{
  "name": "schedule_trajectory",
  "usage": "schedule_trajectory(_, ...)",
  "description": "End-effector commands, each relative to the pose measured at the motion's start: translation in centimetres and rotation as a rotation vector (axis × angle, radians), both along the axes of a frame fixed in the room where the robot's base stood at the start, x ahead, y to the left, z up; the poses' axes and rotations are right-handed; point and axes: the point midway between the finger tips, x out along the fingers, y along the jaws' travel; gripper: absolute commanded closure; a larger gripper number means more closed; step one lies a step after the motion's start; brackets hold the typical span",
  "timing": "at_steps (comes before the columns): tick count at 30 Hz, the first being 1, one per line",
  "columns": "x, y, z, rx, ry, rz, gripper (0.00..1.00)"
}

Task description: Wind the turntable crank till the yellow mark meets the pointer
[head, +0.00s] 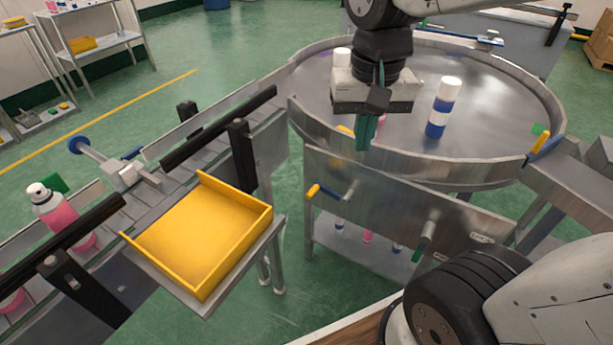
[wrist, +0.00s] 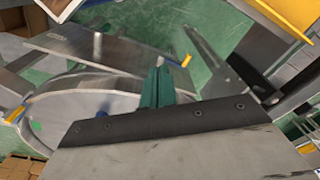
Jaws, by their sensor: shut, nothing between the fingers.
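The round steel turntable (head: 400,80) stands at the upper right, with a raised rim. My gripper (head: 364,143) is shut and empty, its teal fingers pointing down in front of the near rim. The fingers also show in the wrist view (wrist: 157,88). On the panel below the rim are a yellow-tipped crank (head: 326,193), lower left of the fingers and apart from them, and a green-tipped crank (head: 424,243). A yellow piece (head: 539,143) sits at the right rim, beside a green patch (head: 540,130). Another bit of yellow (head: 345,130) is partly hidden behind the fingers. I cannot tell which is mark or pointer.
A blue-and-white can (head: 442,108) stands on the turntable; other items there are partly hidden by my arm. A yellow tray (head: 205,235) is left of the cranks. A conveyor (head: 150,200) with a pink bottle (head: 62,215) runs beyond it. Green floor shows between tray and panel.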

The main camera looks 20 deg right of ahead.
Motion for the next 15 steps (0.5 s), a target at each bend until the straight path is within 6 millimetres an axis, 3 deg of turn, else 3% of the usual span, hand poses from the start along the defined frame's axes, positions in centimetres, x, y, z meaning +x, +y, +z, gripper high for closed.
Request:
schedule_trajectory(1,2.2,0.2,-0.7,-0.001,0.023,-0.069,1.0)
schedule_trajectory(6,8.5,1.2,-3.3,-0.009,0.06,-0.316,1.0)
schedule_trajectory(9,11.5,1.9,-5.1,-0.016,0.075,-0.434,1.0)
schedule_trajectory(15,14.8,3.0,-7.8,-0.027,0.089,-0.577,1.0)
